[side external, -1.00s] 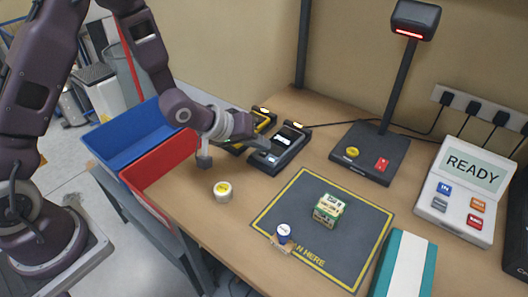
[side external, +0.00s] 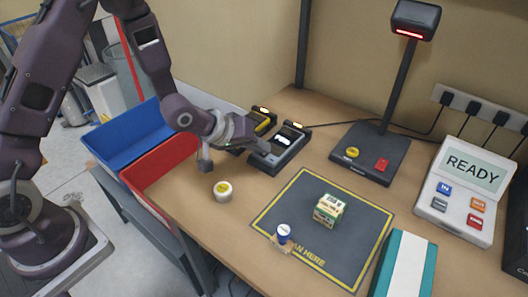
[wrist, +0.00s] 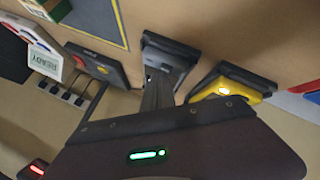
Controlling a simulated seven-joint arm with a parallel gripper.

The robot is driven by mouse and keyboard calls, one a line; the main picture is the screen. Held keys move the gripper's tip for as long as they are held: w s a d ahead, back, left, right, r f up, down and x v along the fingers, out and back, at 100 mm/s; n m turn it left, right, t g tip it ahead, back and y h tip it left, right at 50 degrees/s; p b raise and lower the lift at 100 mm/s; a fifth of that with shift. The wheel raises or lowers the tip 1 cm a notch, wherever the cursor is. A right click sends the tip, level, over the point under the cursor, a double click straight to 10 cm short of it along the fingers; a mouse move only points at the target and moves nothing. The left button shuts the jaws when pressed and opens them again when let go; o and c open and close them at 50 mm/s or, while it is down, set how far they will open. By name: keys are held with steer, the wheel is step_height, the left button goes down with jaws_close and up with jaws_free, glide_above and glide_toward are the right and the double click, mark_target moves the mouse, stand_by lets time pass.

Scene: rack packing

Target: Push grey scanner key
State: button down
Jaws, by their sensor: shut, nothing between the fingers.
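The grey scanner (side external: 292,138) is a dark handheld unit lying in a cradle on the bench, with a lit bar at its far end. It also shows in the wrist view (wrist: 172,50). My gripper (side external: 266,147) is shut and empty, with its fingertips at the near end of the grey scanner. In the wrist view the closed fingers (wrist: 160,88) overlap this scanner's near part. The key itself is hidden or too small to make out, and I cannot tell whether the fingertips touch it. A yellow scanner (side external: 264,124) lies beside it, partly behind my gripper.
A white pot (side external: 223,191) stands in front of my gripper. Red (side external: 160,167) and blue (side external: 135,140) bins are at left. A scanner stand (side external: 372,155) and READY console (side external: 462,190) are at right.

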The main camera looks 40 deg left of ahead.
mark_target(260, 156)
steer(key=shift+r, duration=0.5)
step_height(260, 156, up, 6)
stand_by(0.4)
steer(key=s+a+r+m+y, duration=0.2)
steer(key=s+a+r, duration=0.2)
steer(key=s+r, duration=0.45)
steer(key=s+a+r+m+g, duration=0.1)
steer(key=s+r, duration=0.1)
steer(key=s, duration=0.8)
steer(key=s+a+r+m+g, duration=0.1)
steer(key=s+r+m+g, duration=0.1)
steer(key=s, duration=0.9)
steer(key=shift+s+r+y, duration=0.25)
steer(key=shift+r+y, duration=0.15)
steer(key=shift+r, duration=0.3)
